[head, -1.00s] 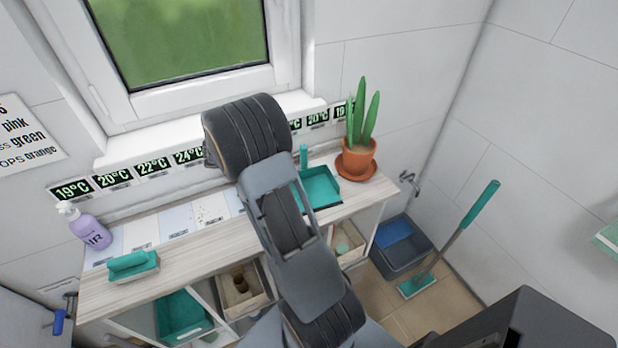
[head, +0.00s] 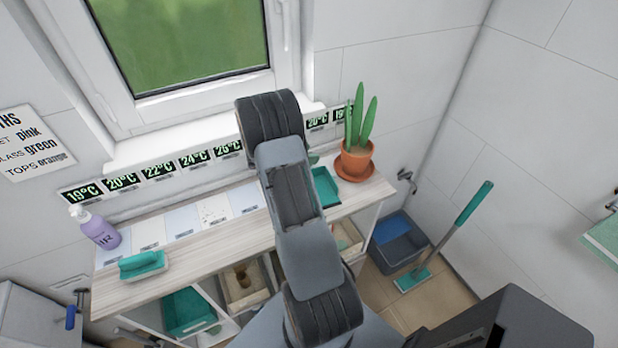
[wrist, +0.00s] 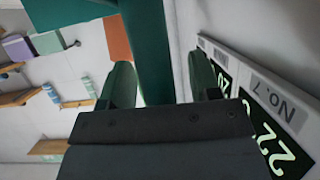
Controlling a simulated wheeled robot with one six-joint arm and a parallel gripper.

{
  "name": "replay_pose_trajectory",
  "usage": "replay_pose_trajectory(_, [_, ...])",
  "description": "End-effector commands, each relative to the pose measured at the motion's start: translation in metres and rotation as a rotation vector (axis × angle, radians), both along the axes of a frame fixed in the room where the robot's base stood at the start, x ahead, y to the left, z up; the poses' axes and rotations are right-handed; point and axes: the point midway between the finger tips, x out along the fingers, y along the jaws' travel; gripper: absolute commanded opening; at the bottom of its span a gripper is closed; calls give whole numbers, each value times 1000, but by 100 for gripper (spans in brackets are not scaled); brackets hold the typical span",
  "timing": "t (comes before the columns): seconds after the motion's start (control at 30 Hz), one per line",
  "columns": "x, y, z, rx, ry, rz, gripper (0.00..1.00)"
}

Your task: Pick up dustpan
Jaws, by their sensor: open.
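The teal dustpan (head: 326,188) lies on the right part of the wooden counter, left of the potted plant, partly hidden behind my arm. In the wrist view, its teal handle (wrist: 150,50) runs up the picture between the two fingers, and part of the pan shows at the top left. My gripper (wrist: 162,75) is open, with a finger on each side of the handle. The left finger looks close to the handle, with a wider gap on the right; I cannot tell whether either touches. In the head view my arm hides the gripper.
A potted plant (head: 357,155) stands just right of the dustpan. Temperature labels (head: 158,170) line the wall behind the counter (head: 200,257). A bin (head: 398,250) and a teal floor tool (head: 452,235) stand on the floor at right.

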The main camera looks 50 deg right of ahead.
Motion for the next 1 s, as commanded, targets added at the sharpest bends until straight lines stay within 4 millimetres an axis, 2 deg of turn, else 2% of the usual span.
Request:
replay_pose_trajectory(0.27, [-1, -1, -1, 1, 0, 0, 56])
replay_pose_trajectory(0.83, [-1, -1, -1, 1, 0, -1, 2])
replay_pose_trajectory(1.0, [-1, -1, -1, 1, 0, -1, 0])
